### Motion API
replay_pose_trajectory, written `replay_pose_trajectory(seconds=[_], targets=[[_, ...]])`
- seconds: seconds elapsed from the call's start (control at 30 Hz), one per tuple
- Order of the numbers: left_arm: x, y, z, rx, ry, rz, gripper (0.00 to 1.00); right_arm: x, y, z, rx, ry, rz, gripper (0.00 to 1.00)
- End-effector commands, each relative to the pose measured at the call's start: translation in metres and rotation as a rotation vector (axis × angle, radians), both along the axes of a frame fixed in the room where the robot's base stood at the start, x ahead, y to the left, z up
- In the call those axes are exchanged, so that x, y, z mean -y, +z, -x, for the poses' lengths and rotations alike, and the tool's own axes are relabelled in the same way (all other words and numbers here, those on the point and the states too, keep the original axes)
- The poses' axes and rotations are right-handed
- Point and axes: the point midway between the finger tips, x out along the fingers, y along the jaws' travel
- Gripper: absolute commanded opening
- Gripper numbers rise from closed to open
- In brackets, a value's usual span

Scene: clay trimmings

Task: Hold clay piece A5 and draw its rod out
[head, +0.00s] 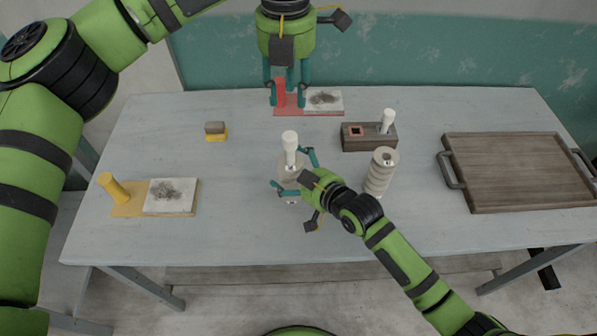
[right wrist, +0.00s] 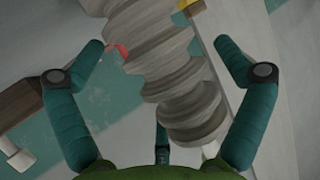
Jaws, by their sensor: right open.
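A pale clay piece (head: 289,168) stands on the table near the middle, with a white round-headed rod (head: 290,145) upright in its top. My right gripper (head: 292,172) has its fingers spread around this piece. In the right wrist view the ribbed grey clay piece (right wrist: 165,60) lies between the open fingers, with gaps at both sides. I cannot read a label on it. My left gripper (head: 287,100) hangs at the back by the red board, its fingers apart; I see no clay in it.
A second ribbed clay piece (head: 379,178) stands to the right. Behind it is a dark block (head: 358,143) with a white rod (head: 387,121). A red board (head: 290,112) with a red post (head: 281,90), a yellow board (head: 128,209), a small brush (head: 216,133) and a wooden tray (head: 525,209) surround them.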

Motion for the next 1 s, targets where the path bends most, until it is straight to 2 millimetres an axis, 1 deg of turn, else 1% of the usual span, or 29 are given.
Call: replay_pose_trajectory(seconds=[0.1, 0.17, 0.2, 0.27, 0.3, 0.37, 0.4, 0.43, 0.57, 0.8, 0.9, 1.0], targets=[[0.000, 0.000, 0.000, 0.000, 0.000, 0.000, 0.39, 0.000, 0.000, 0.000, 0.000, 0.000, 0.000, 1.00], [0.000, 0.000, 0.000, 0.000, 0.000, 0.000, 0.39, 0.000, 0.000, 0.000, 0.000, 0.000, 0.000, 0.76], [0.000, 0.000, 0.000, 0.000, 0.000, 0.000, 0.39, 0.000, 0.000, 0.000, 0.000, 0.000, 0.000, 0.60], [0.000, 0.000, 0.000, 0.000, 0.000, 0.000, 0.39, 0.000, 0.000, 0.000, 0.000, 0.000, 0.000, 0.36], [0.000, 0.000, 0.000, 0.000, 0.000, 0.000, 0.39, 0.000, 0.000, 0.000, 0.000, 0.000, 0.000, 0.22], [0.000, 0.000, 0.000, 0.000, 0.000, 0.000, 0.39, 0.000, 0.000, 0.000, -0.001, 0.000, 0.001, 0.22], [0.000, 0.000, 0.000, 0.000, -0.001, 0.000, 0.55, 0.000, 0.000, 0.000, -0.001, 0.000, 0.001, 0.22], [0.000, 0.000, 0.000, 0.000, -0.005, 0.000, 0.58, 0.000, 0.000, 0.000, -0.001, 0.000, 0.001, 0.22], [0.000, -0.003, 0.000, 0.001, -0.089, -0.001, 0.58, 0.000, 0.000, 0.001, -0.001, 0.000, 0.000, 0.22], [-0.002, -0.014, 0.001, 0.007, -0.467, -0.003, 0.58, 0.000, 0.000, 0.001, -0.002, 0.000, 0.000, 0.22], [-0.002, -0.017, 0.001, 0.011, -0.601, -0.006, 0.58, 0.000, -0.001, 0.001, -0.002, 0.000, 0.000, 0.22], [-0.002, -0.020, 0.002, 0.011, -0.692, -0.007, 0.58, 0.000, -0.001, 0.001, -0.002, 0.000, 0.000, 0.22]])
